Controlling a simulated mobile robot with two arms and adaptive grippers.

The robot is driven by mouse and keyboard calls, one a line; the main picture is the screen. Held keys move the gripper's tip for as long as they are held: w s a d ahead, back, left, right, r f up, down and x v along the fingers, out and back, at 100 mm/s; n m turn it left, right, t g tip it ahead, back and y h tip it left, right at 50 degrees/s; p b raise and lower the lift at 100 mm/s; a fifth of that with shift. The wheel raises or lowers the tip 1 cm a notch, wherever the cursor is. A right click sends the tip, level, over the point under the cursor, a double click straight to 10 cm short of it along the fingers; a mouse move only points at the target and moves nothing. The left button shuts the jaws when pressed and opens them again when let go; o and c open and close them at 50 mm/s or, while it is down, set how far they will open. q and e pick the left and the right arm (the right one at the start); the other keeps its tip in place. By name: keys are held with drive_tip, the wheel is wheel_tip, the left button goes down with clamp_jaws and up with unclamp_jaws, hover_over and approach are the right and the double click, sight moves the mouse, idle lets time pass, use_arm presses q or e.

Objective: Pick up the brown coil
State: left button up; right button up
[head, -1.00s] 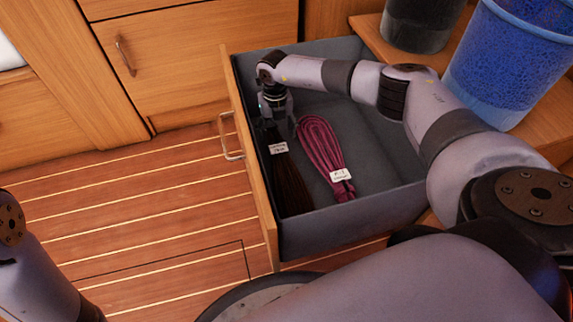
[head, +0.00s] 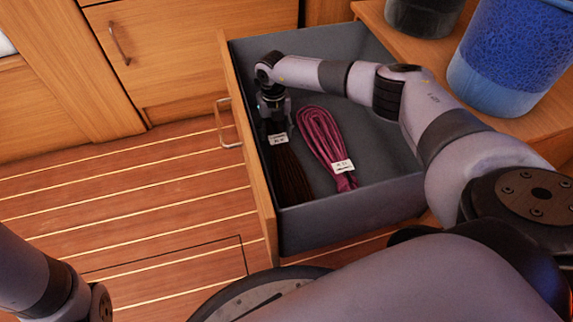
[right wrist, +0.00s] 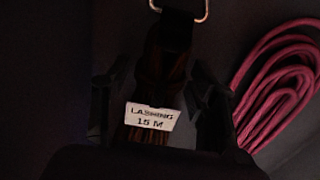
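The brown coil (head: 292,178) lies lengthwise in the open drawer (head: 350,222), along its left side, with a white tag. In the right wrist view the brown coil (right wrist: 165,65) runs between my fingers, and its tag (right wrist: 151,117) reads "LASHING 15 M". My right gripper (head: 273,106) points down over the coil's far end. In the right wrist view the right gripper (right wrist: 158,100) is open, one finger on each side of the coil, with narrow dark gaps beside it. Dim light hides whether a fingertip touches it. My left gripper is outside the view.
A magenta coil (head: 323,135) with a white tag lies just right of the brown one. The drawer's wooden front (head: 250,150) stands close on the left. A blue bucket (head: 510,55) and a dark bucket (head: 424,15) stand on the wooden surface to the right.

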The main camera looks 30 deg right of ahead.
clamp_jaws()
idle(0.5)
drive_tip(key=shift+r, duration=0.1)
